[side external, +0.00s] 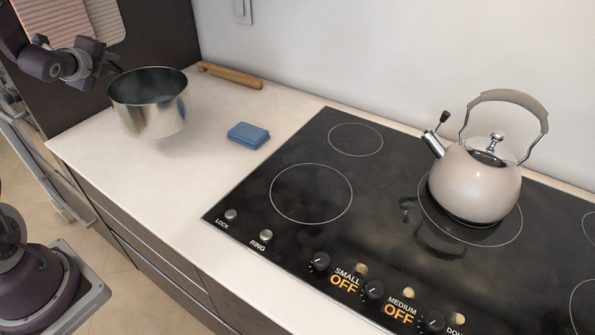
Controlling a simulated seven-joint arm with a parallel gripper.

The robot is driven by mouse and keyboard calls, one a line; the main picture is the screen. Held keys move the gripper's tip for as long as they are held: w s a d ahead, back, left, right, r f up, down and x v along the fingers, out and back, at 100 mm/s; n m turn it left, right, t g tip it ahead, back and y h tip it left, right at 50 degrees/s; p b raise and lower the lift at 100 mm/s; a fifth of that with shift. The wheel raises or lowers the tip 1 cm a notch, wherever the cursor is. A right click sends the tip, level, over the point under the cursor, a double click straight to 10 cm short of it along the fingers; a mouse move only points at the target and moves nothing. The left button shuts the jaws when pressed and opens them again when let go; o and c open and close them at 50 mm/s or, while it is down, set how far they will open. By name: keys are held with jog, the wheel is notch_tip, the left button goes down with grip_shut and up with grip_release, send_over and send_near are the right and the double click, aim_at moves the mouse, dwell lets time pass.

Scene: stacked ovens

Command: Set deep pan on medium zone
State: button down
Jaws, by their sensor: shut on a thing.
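The deep pan (150,112) is a shiny steel pot with a dark inside, at the left over the white counter. It looks upright and slightly above the counter, with a soft shadow beneath. My gripper (112,72) is shut at the pan's far left side; its fingertips and the exact grip are hard to make out. The black cooktop (385,180) lies to the right, with several ringed zones. A medium label (401,305) reads OFF beside its knob (373,290). The front left ring (311,194) and back left ring (355,139) are bare.
A beige kettle (475,182) with a raised handle stands on a ring right of the empty ones. A wooden rod (230,76) lies by the wall. The counter's front part is clear.

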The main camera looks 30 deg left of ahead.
jog(key=w+d+r, duration=0.1)
jog(key=w+d, duration=0.3)
jog(key=d, duration=0.5)
jog(key=w+d, duration=0.4)
jog(key=d, duration=0.5)
jog(key=w+d+r, duration=0.1)
jog(key=w+d, duration=0.3)
jog(key=d, duration=0.4)
jog(key=s+d+f+n, duration=0.1)
jog(key=s+d, duration=0.4)
jog(key=d, duration=0.8)
notch_tip(320, 180, down, 10)
jog(key=shift+s+d+f+h, duration=0.15)
jog(key=shift+s+f+h, duration=0.05)
jog(key=shift+f+h, duration=0.1)
jog(key=c, duration=1.3)
grip_release()
jog(key=shift+o, duration=0.2)
